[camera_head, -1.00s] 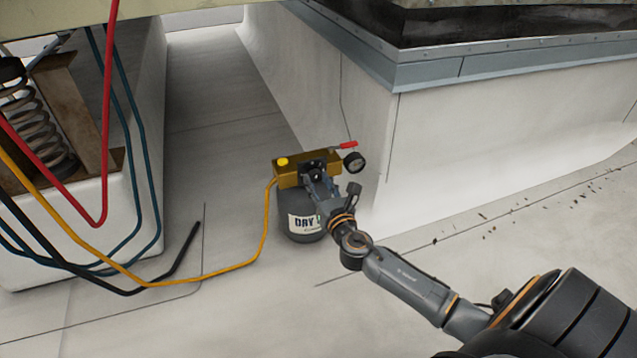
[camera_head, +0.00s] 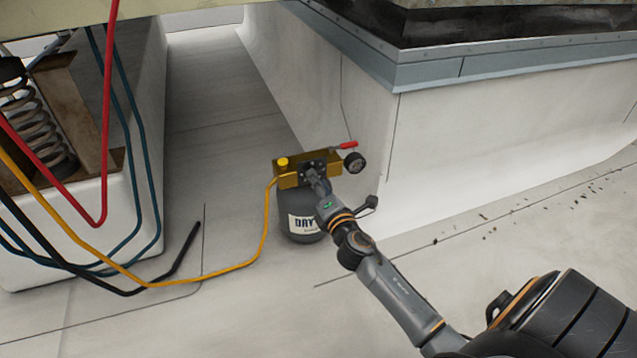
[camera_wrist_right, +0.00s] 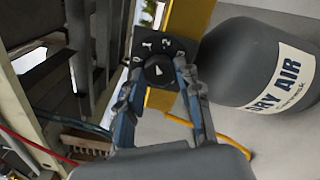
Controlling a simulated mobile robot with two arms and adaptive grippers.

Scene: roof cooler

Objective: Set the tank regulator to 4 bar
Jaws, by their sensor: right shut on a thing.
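The grey tank (camera_head: 300,222) with a "DRY AIR" label stands upright on the roof floor. It also shows in the right wrist view (camera_wrist_right: 240,65). A brass-coloured regulator block (camera_head: 290,180) sits on top of it. In the right wrist view a dark dial plate (camera_wrist_right: 150,42) with pale marks carries a round black knob (camera_wrist_right: 160,71) with a white pointer; the numbers are too small to read surely. My right gripper (camera_wrist_right: 159,84) is shut on the knob, a finger on either side. In the head view the gripper (camera_head: 314,174) hides most of the dial. My left gripper is not in view.
A round gauge (camera_head: 355,162) and a red lever (camera_head: 347,145) stick out at the block's right, and a yellow cap (camera_head: 283,162) is on top. A yellow hose (camera_head: 225,270) runs left. A white curb wall (camera_head: 375,130) stands close behind the tank.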

